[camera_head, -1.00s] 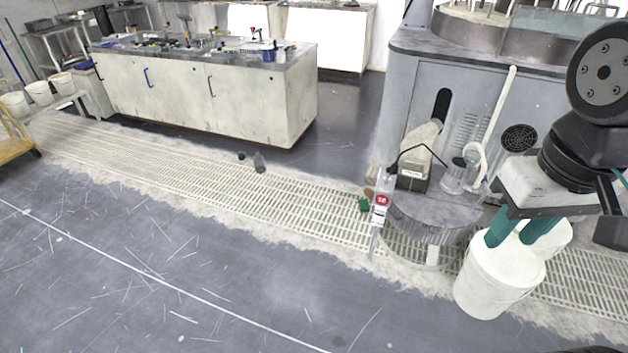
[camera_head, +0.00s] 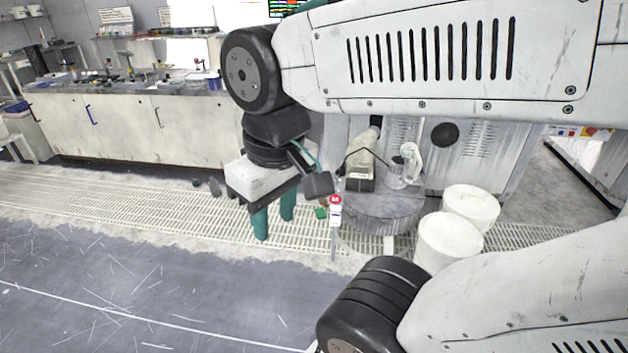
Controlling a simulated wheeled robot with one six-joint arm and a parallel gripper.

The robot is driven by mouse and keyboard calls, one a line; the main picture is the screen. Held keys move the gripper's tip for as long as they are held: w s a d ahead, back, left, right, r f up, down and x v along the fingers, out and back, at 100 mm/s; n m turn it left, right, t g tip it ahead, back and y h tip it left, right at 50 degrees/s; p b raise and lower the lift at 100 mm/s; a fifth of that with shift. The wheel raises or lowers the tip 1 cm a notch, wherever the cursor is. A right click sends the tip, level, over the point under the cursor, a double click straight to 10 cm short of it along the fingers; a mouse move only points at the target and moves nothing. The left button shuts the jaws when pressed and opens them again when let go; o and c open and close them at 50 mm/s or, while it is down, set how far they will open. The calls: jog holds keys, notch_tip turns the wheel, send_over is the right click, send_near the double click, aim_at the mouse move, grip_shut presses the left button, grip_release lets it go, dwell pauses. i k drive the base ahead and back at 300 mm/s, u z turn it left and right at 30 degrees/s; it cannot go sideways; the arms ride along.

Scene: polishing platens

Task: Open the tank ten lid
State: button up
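My gripper (camera_head: 274,215) hangs from the wrist left of centre, pointing down above the floor grating. Its two teal fingers are apart with nothing visible between them. No tank or lid marked ten can be made out. Two white lidded buckets, one in front (camera_head: 447,244) and one behind (camera_head: 470,208), stand on the grating right of my gripper. My arm covers much of the upper right and lower right of the view.
A round grey stand (camera_head: 378,212) holds a box and a clear container right of my gripper. A thin post with a red-marked sign (camera_head: 335,212) stands before it. A long white cabinet bench (camera_head: 125,128) is at the back left. Floor at front left is clear.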

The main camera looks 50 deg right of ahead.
aim_at(391, 207)
jog(key=i, duration=3.55)
jog(key=z, duration=4)
jog(key=k, duration=0.55)
jog(key=z, duration=0.6)
jog(key=i, duration=1.65)
jog(key=z, duration=0.1)
